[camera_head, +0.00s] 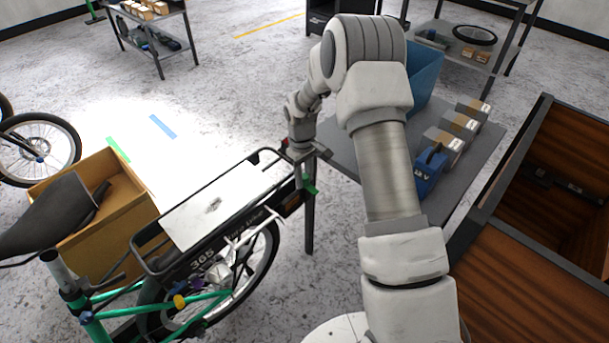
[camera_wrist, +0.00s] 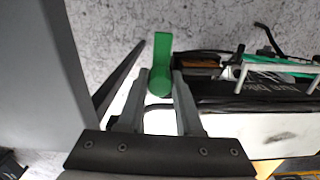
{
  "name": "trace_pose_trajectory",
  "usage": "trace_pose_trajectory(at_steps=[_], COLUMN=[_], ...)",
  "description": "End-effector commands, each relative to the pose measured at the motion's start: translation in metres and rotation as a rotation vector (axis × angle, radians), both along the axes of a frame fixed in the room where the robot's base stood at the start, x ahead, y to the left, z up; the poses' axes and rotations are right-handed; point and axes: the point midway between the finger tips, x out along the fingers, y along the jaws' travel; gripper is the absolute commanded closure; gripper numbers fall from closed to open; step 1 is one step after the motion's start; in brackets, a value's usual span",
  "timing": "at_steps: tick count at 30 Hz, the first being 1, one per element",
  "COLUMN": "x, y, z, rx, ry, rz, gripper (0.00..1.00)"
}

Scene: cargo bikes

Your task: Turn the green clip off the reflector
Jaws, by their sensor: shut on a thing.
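The green clip (camera_wrist: 161,62) stands between the two fingers of my gripper (camera_wrist: 158,88) in the wrist view. My gripper is shut on its rounded lower end, and its flat tab sticks out past the fingertips. In the head view the clip (camera_head: 310,186) hangs at the rear end of the bike's rack, just below my gripper (camera_head: 303,164). An orange reflector (camera_wrist: 202,66) shows right of the clip in the wrist view, and the reflector (camera_head: 292,205) sits under the rack's rear end in the head view. I cannot tell whether clip and reflector touch.
The green cargo bike (camera_head: 205,298) carries a black rack with a white panel (camera_head: 222,205). A grey table (camera_head: 480,160) with a blue bin (camera_head: 425,75), boxes and a blue device stands close behind my arm. A wooden crate (camera_head: 110,195) stands left, a brown cargo box (camera_head: 520,255) right.

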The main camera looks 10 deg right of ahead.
Motion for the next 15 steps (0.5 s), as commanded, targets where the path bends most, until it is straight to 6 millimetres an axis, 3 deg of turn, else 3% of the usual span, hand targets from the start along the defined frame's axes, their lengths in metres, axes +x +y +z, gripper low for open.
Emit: trace_pose_trajectory(at_steps=[15], x=[0.0017], y=[0.0004], z=[0.0014], rx=[-0.001], ry=[-0.003], rz=[0.087], gripper=[1.00])
